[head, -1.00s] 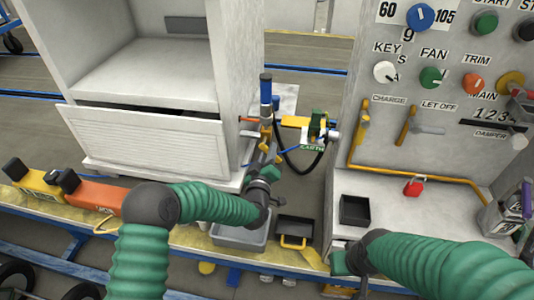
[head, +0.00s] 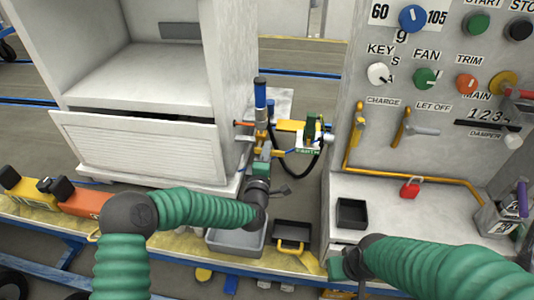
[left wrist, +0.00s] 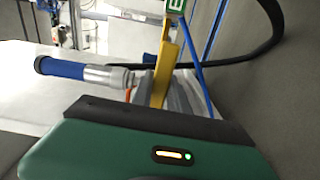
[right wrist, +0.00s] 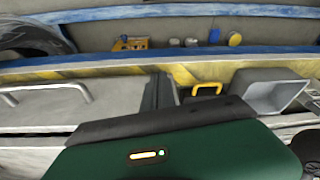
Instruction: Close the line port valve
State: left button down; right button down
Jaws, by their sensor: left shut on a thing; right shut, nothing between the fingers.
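An assembly with a blue-topped upright cylinder (head: 261,95) and yellow fittings (head: 290,125) stands between the cabinet and the panel. I cannot tell which part is the line port valve. My left gripper (head: 263,152) is at the lower part of this assembly. In the left wrist view its grey fingers (left wrist: 167,90) are shut around a yellow bar (left wrist: 165,62), with the blue-ended cylinder (left wrist: 62,69) beside it. The fingers hide the bar's lower end. My right gripper (right wrist: 160,92) is shut and empty, low at the bench front.
A white cabinet (head: 225,60) stands left of the assembly; a control panel (head: 425,150) with knobs and levers stands right. A black hose (head: 297,176) loops beside the assembly. A grey bin (head: 225,243) and a black tray (head: 293,231) lie below. A red padlock (head: 410,188) is on the panel's ledge.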

pick_arm(q)
jog(key=shift+a+f+n, duration=0.1)
jog(key=shift+a+n, duration=0.05)
jog(key=shift+n, duration=0.15)
jog(key=c, duration=1.3)
grip_release()
jog(key=shift+s, duration=0.2)
jog(key=s+a+p, duration=0.1)
jog(key=s, duration=0.4)
jog(key=s+a+p, duration=0.1)
jog(key=s, duration=0.4)
jog(key=s+a+p, duration=0.1)
jog(key=s, duration=0.5)
jog(key=shift+a, duration=0.15)
